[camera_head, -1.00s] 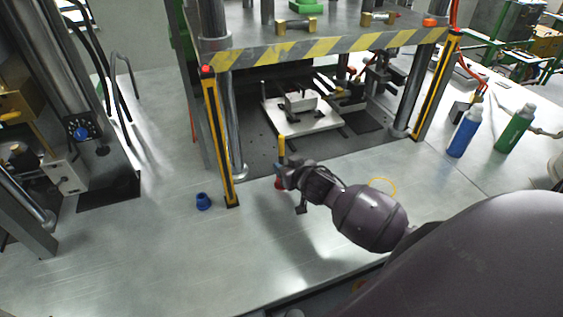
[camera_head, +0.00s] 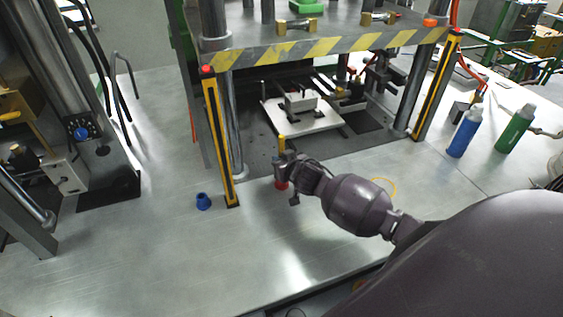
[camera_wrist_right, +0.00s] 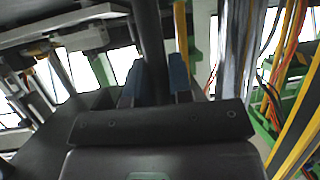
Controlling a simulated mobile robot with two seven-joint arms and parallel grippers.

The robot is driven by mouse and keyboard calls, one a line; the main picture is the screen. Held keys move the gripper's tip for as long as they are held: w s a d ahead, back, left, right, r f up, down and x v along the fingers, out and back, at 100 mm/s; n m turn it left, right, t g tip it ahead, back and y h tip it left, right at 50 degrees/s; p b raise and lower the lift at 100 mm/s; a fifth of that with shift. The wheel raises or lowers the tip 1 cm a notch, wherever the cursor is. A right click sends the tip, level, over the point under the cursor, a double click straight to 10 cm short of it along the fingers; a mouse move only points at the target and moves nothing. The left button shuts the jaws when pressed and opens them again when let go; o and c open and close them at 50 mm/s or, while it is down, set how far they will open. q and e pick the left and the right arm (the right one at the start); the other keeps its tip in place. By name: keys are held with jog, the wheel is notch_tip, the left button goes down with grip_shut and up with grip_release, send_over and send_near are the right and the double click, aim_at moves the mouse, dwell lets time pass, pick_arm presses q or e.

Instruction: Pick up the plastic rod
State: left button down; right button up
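A slim yellow rod (camera_head: 281,145) stands upright on the grey table in front of the press; I take it for the plastic rod. A red piece (camera_head: 281,185) shows low down in line with it, and my gripper hides the part between. My right gripper (camera_head: 282,167) is at the rod's lower part in the head view. In the right wrist view my right gripper (camera_wrist_right: 154,80) has its two blue-tipped fingers apart. A dark upright shape stands between them in the picture; I cannot tell how near it is. My left gripper is not in view.
The press frame with a yellow-black post (camera_head: 220,140) stands just behind and left of the gripper. A blue cup-like piece (camera_head: 203,201) is on the table to the left. Blue (camera_head: 464,133) and green (camera_head: 515,129) bottles stand at the right. The table's front is clear.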

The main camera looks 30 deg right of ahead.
grip_shut()
